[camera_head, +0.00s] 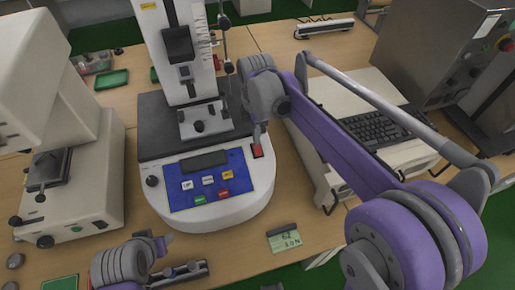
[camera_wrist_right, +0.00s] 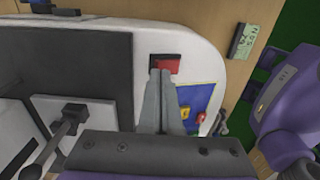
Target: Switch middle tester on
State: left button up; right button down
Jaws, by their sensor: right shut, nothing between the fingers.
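The middle tester (camera_head: 224,214) is a white machine with a blue button panel and a tall column. Its red switch (camera_head: 257,151) sits at the right of the panel; it also shows in the right wrist view (camera_wrist_right: 167,64). My right gripper (camera_head: 257,134) is shut and empty, pointing down just behind the switch. In the wrist view its fingertips (camera_wrist_right: 160,74) overlap the near edge of the switch; I cannot tell whether they touch it. My left gripper (camera_head: 163,243) is low in front of the tester, apart from the red switch; its jaw opening is unclear.
Another white tester (camera_head: 88,205) stands close on the left. A keyboard (camera_head: 380,130) and a grey machine (camera_head: 435,50) are on the right. A green label (camera_head: 285,238) lies on the wooden table in front. Bare tabletop shows around the label.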

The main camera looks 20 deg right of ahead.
aim_at(257, 146)
pick_arm(q)
jog(key=shift+s+f+b, duration=0.2)
jog(key=shift+f+b, duration=0.2)
jog(key=shift+f, duration=0.15)
pick_arm(e)
jog(key=shift+f, duration=0.8)
pick_arm(q)
jog(key=shift+r, duration=0.1)
pick_arm(e)
jog(key=shift+r, duration=0.1)
jog(key=shift+r+p, duration=1.9)
jog(key=shift+r, duration=1.6)
pick_arm(q)
jog(key=r, duration=0.1)
jog(key=w+r, duration=0.1)
jog(key=r, duration=0.1)
jog(key=w+r, duration=0.1)
jog(key=r, duration=0.1)
jog(key=shift+s, duration=0.1)
pick_arm(e)
jog(key=shift+s, duration=0.1)
jog(key=s+d+f+m+t, duration=0.2)
jog(key=s+f+m+t, duration=0.1)
jog(key=s+m, duration=0.6)
jog(key=s+d+f+m+t, duration=0.2)
jog(key=s+f+m, duration=0.3)
jog(key=s+m, duration=0.4)
jog(key=shift+s+d+t, duration=0.35)
jog(key=shift+d+t, duration=0.05)
